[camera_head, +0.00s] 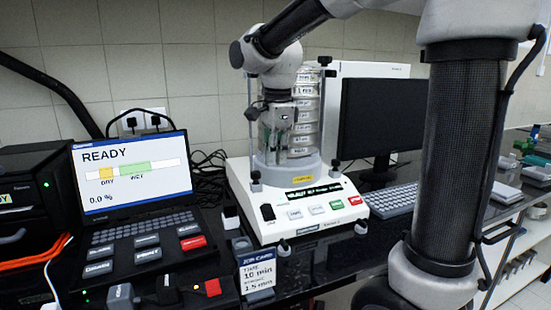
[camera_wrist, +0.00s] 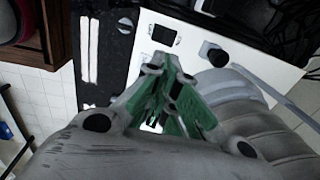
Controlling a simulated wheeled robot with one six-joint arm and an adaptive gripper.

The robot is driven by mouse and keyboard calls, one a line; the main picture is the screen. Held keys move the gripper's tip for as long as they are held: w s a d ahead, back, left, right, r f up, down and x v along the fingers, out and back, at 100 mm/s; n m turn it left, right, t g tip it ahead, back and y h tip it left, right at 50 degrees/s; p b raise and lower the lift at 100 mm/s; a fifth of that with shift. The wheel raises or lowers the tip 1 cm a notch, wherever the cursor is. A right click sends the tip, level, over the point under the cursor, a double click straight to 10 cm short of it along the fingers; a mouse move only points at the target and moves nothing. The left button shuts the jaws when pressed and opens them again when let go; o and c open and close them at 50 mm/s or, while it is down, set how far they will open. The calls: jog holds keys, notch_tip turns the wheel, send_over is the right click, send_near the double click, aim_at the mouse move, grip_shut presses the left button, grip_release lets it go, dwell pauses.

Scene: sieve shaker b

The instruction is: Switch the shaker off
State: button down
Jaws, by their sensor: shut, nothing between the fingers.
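The sieve shaker (camera_head: 240,178) has a white base with a clear stack of sieves (camera_head: 304,138) on top. Its front panel carries a lit display (camera_head: 314,191), a green button (camera_head: 337,205) and a red button (camera_head: 355,200). My gripper (camera_head: 270,150) is shut and empty, in front of the sieve stack and above the base. In the wrist view its green-sided fingers (camera_wrist: 168,68) meet just below the switch. I cannot tell their height above it.
A laptop-like unit (camera_head: 130,175) reading READY stands at left. A small card (camera_head: 257,271) stands in front of the shaker. A black monitor (camera_head: 384,115) and keyboard (camera_head: 393,200) are at right.

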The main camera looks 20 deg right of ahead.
aim_at(272, 210)
jog(key=f, duration=1.4)
jog(key=shift+w+a, duration=0.1)
jog(key=shift+a, duration=0.1)
jog(key=shift+f, duration=0.4)
jog(key=shift+w+r, duration=0.45)
jog(key=shift+w, duration=0.2)
